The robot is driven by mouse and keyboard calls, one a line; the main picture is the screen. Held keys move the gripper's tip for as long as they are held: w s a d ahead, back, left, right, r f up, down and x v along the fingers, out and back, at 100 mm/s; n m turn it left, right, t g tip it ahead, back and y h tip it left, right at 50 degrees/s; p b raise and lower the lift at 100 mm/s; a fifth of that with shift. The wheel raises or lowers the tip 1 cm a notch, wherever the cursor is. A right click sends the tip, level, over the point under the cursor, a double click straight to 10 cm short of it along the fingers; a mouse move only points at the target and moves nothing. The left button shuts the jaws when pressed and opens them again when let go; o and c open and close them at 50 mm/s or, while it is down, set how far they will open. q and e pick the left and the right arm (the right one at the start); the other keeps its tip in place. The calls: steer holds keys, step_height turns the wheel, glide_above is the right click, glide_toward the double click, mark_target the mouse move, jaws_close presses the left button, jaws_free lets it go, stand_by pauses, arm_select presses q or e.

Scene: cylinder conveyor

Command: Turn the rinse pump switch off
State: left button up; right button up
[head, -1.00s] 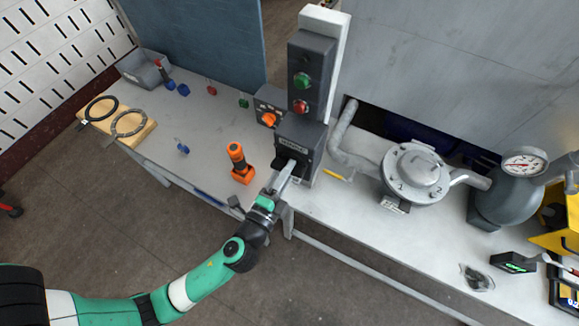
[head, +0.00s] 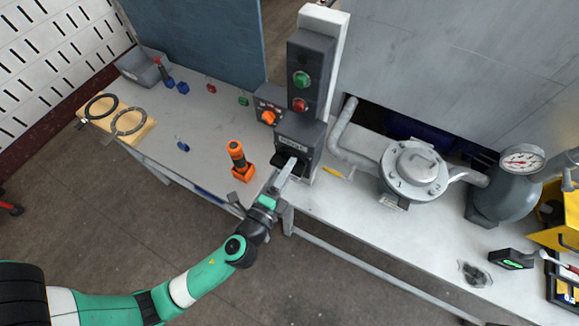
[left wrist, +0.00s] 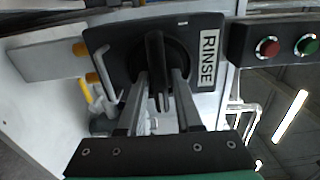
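The rinse pump switch (head: 291,162) is a dark box below the button column. In the left wrist view it carries a RINSE label (left wrist: 208,60) and a black rotary handle (left wrist: 155,58) on a round base. The handle lies lengthwise in that picture, pointing toward my gripper. My left gripper (head: 290,168) reaches the front of the box. In the left wrist view its two fingers (left wrist: 160,78) stand apart on either side of the handle, with a visible gap on the right. My right gripper is not in view.
Above the switch are a green button (head: 301,79) and a red button (head: 299,104). An orange rotary switch (head: 268,117) is to the left. An orange-black tool (head: 240,162) stands close to my left gripper. A pipe (head: 343,140) and pump (head: 414,170) are to the right.

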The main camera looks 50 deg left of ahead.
arm_select(q)
steer(key=shift+o, duration=1)
steer(key=shift+s, duration=0.15)
steer(key=v, duration=1.1)
steer(key=shift+s+d, duration=0.1)
steer(key=shift+s, duration=0.05)
